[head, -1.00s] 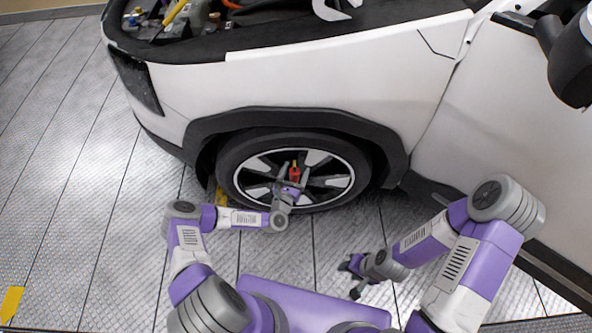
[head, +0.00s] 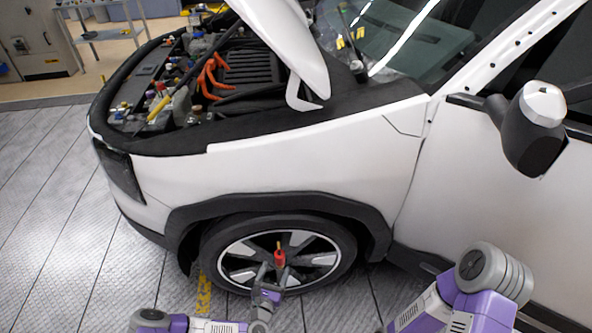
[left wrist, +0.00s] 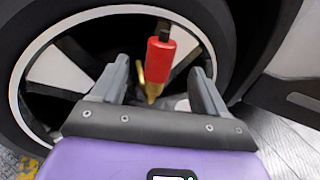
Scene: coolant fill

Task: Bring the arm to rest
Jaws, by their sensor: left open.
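My left gripper (head: 267,276) is low in front of the car's front wheel (head: 237,262). In the left wrist view its two fingers (left wrist: 160,85) stand apart with a gap between them. A red cylindrical piece (head: 279,259) shows just beyond the fingertips, in front of the wheel's hub. In the left wrist view the red piece (left wrist: 160,55) has a black end and a brass-coloured part beside and below it. I cannot tell what it is fixed to. Part of my right arm (head: 470,300) shows at the lower right; its gripper is out of view.
The white car (head: 300,160) stands close ahead, with its hood (head: 285,35) raised over an open engine bay (head: 190,85). A side mirror (head: 530,130) juts out at the right. A shelf cart (head: 110,33) and a cabinet (head: 40,45) stand behind. Metal floor (head: 50,220) at left is clear.

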